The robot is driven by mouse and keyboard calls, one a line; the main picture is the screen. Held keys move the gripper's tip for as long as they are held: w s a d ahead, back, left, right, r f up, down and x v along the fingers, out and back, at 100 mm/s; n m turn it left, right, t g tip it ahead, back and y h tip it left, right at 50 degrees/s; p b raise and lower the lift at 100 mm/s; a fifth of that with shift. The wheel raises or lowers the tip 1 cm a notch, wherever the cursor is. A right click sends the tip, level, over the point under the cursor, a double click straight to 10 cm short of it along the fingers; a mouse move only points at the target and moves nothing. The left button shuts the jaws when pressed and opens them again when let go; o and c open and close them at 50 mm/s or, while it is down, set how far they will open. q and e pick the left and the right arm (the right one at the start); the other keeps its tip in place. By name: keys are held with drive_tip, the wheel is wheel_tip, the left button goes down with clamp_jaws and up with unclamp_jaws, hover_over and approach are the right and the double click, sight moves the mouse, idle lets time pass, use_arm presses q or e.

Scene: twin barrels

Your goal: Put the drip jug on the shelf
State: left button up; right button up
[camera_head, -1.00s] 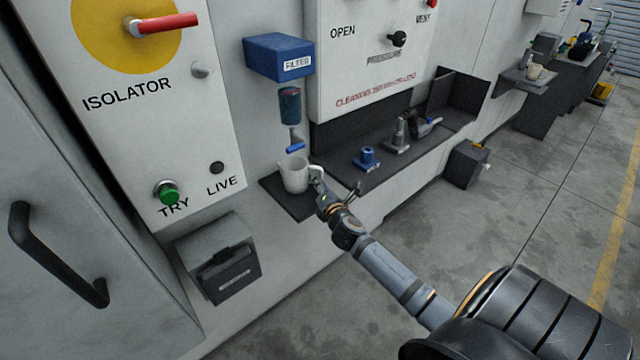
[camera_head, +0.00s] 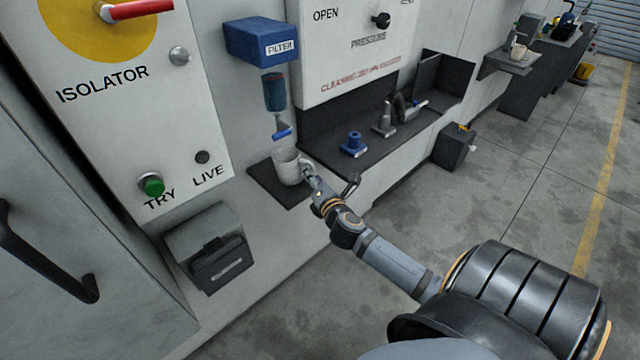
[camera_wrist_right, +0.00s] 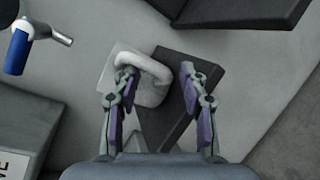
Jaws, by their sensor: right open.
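The drip jug (camera_head: 287,168) is a white jug standing upright on a small dark ledge (camera_head: 291,200) below the blue filter box. Its handle faces my right gripper (camera_head: 329,180). In the right wrist view the jug (camera_wrist_right: 118,68) shows from above, with its curved handle reaching between the fingers of the right gripper (camera_wrist_right: 157,74). That gripper is open; the left finger overlaps the handle and jug side, and the right finger is apart from the handle. Contact cannot be told. My left gripper is not in view.
The blue filter box (camera_head: 262,41) and a dark cylinder (camera_head: 274,92) hang above the jug. A long dark shelf (camera_head: 331,138) holds a blue fitting (camera_head: 354,145) and grey tools. A farther shelf (camera_head: 497,65) holds a pale cup (camera_head: 519,51).

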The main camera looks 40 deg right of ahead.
drive_tip(key=v, duration=0.7)
drive_tip(key=o, duration=1.2)
drive_tip(key=v, duration=1.2)
drive_tip(key=shift+f, duration=0.15)
